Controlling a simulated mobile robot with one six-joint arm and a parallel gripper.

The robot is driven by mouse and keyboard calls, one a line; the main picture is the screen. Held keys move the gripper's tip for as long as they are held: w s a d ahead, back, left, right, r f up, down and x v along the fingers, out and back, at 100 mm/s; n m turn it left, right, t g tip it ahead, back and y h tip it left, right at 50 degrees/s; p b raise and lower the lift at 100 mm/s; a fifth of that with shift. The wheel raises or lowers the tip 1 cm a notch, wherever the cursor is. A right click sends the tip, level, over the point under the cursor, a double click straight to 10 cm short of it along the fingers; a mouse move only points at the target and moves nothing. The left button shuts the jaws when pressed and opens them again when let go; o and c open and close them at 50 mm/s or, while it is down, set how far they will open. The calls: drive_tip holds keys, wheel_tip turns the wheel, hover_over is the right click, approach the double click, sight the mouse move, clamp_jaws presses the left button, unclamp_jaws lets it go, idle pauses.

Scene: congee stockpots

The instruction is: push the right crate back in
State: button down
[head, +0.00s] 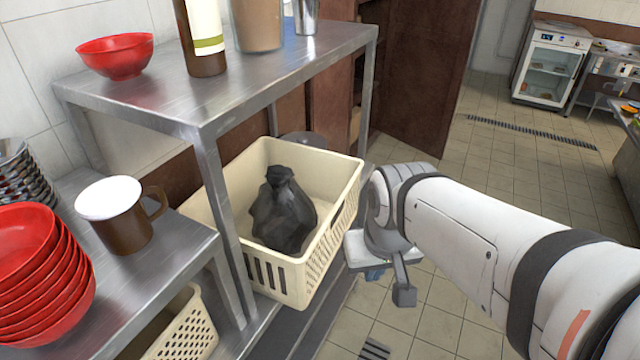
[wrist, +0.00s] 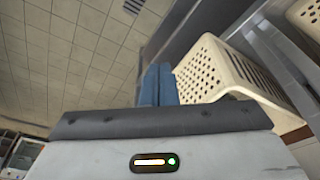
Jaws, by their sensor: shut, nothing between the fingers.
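The right crate (head: 345,205) is a cream plastic crate with slotted walls, standing on the lower shelf under the steel rack and jutting out past the rack's front leg. A dark tied bag (head: 284,210) lies inside it. My gripper (head: 374,274) is just right of the crate's front side in the head view, mostly hidden by my wrist. In the wrist view, its blue fingers (wrist: 158,85) are together with nothing between them, close beside the crate (wrist: 225,75). I cannot tell whether they touch it.
A second cream crate (head: 185,332) sits lower left under the counter. The rack's top (head: 230,85) holds a red bowl (head: 115,56), a bottle (head: 203,40) and containers. A brown mug (head: 122,225) and stacked red bowls (head: 40,275) stand at left. Tiled floor (head: 440,320) is free at right.

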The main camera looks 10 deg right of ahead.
drive_tip(key=shift+d, duration=0.2)
drive_tip(key=w+f+m+g+y+b, duration=0.2)
drive_tip(key=w+f+m+y+b, duration=0.1)
drive_tip(key=f+m+y+b, duration=0.3)
drive_tip(key=w+f+m+g+y+b, duration=0.1)
drive_tip(key=w+f+m+y+b, duration=0.25)
drive_tip(key=f+m, duration=0.45)
drive_tip(key=w+d+f+m+t+y+b, duration=0.2)
drive_tip(key=w+d+f+m+t+y, duration=0.1)
drive_tip(key=w+d+f+m+t, duration=0.25)
drive_tip(key=w+d+f+m+t+y+b, duration=0.2)
drive_tip(key=w+d+f+m+t+b, duration=0.1)
drive_tip(key=d+m+t, duration=0.4)
drive_tip(key=w+a+n+g, duration=0.1)
drive_tip(key=w+a, duration=0.6)
drive_tip(key=a, duration=0.3)
drive_tip(key=shift+g+b, duration=0.35)
drive_tip(key=shift+w+d+f+n, duration=0.1)
drive_tip(key=shift+w+n, duration=0.1)
drive_tip(key=shift+n, duration=0.05)
